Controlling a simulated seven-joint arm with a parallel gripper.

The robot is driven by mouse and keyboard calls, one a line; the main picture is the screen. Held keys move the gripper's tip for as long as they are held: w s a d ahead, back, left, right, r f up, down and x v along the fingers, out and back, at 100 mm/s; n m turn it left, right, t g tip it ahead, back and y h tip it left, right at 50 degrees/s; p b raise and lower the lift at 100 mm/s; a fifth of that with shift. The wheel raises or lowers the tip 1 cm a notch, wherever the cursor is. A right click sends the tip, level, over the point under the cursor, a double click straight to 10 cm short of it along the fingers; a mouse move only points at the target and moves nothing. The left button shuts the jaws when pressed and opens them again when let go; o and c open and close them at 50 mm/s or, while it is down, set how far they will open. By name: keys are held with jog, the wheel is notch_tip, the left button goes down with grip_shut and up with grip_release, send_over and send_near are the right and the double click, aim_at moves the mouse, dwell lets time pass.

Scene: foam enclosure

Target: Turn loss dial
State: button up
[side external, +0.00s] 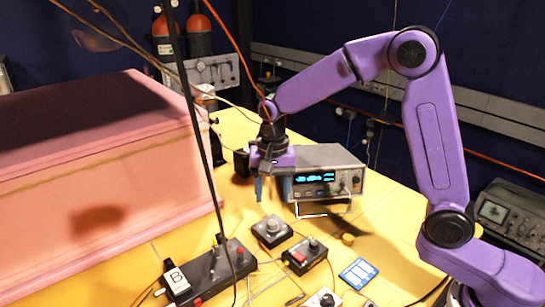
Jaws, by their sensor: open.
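My gripper (263,186) hangs from my purple arm, fingers down, above the yellow table and in front of the left end of a bench instrument. It is open and I see nothing between its fingers. Below it, apart from it, stands a small dark box with a grey round knob (271,226). To its right is a dark box with a red patch and a knob (313,244). A pale box with a knob (326,299) is cut off by the bottom edge. I cannot tell which one is the loss dial; no label is readable.
The bench instrument (322,178) with a lit blue display is close to my gripper. A long dark box (208,274) with a white "B" label lies front left. The pink foam enclosure (105,170) fills the left. A blue card (358,273) and cables lie on the table.

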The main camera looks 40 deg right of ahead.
notch_tip(320, 180, up, 10)
jog(key=shift+f, duration=0.25)
dwell(0.3)
jog(key=s+d+f+n, duration=0.2)
jog(key=s+n, duration=0.4)
jog(key=s, duration=0.4)
jog(key=s+d+f+n, duration=0.3)
jog(key=s+n, duration=0.4)
jog(key=s, duration=0.3)
jog(key=s+d+f+n, duration=0.3)
jog(key=s+n, duration=0.4)
jog(key=s, duration=0.3)
jog(key=shift+d, duration=0.45)
jog(key=shift+c, duration=0.3)
